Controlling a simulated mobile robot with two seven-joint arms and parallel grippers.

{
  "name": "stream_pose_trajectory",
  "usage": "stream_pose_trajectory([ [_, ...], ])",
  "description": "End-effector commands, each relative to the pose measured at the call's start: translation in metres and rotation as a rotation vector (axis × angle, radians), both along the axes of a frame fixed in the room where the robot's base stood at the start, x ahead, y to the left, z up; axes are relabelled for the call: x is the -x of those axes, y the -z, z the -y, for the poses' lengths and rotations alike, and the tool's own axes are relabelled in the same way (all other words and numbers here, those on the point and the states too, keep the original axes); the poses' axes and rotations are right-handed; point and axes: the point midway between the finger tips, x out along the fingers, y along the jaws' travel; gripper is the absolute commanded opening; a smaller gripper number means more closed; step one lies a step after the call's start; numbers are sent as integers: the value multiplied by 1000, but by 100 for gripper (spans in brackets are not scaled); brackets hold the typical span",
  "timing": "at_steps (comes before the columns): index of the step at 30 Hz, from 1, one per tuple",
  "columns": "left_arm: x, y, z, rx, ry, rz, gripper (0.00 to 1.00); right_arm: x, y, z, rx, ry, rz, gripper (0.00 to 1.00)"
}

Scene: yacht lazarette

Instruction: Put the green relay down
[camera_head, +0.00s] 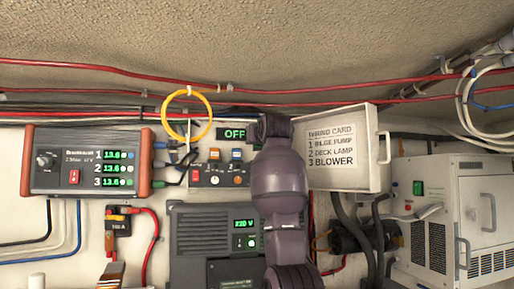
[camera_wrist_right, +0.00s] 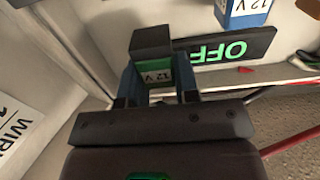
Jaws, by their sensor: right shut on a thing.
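In the right wrist view, my right gripper (camera_wrist_right: 160,88) is shut on the green relay (camera_wrist_right: 155,76), a small block with a green "12 V" label and a dark end. The relay is upside down in this view, near the "OFF" display (camera_wrist_right: 228,48). A blue relay (camera_wrist_right: 243,12) sits beyond that display. In the head view, my right arm rises up the middle and hides its own gripper and the green relay. The "OFF" display (camera_head: 235,134) is left of the arm, above a switch panel (camera_head: 220,176) with an orange relay (camera_head: 214,154) and a blue one. My left gripper is out of view.
A wiring card box (camera_head: 345,150) stands right of my arm, close to it. A yellow cable loop (camera_head: 187,116) hangs left of the display. A power supply (camera_head: 88,160) and a grey inverter (camera_head: 215,240) are on the wall. Red cables run across above.

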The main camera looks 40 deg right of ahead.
Motion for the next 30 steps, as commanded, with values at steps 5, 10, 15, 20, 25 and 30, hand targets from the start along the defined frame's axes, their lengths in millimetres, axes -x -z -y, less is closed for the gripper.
stream_pose_trajectory([
  [5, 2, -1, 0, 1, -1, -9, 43, -10, -1, 6, -1, 0, -2, 6],
  [10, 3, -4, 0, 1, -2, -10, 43, -17, 11, 9, 1, 0, -3, 6],
  [15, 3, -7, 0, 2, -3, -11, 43, -17, 28, 9, 0, 1, -2, 6],
  [20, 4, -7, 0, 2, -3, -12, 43, -16, 33, 9, -1, 0, -3, 6],
  [25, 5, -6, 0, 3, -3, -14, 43, -16, 33, 9, -1, 0, -3, 35],
  [30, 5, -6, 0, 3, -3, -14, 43, -16, 32, 9, -1, 0, -2, 54],
])
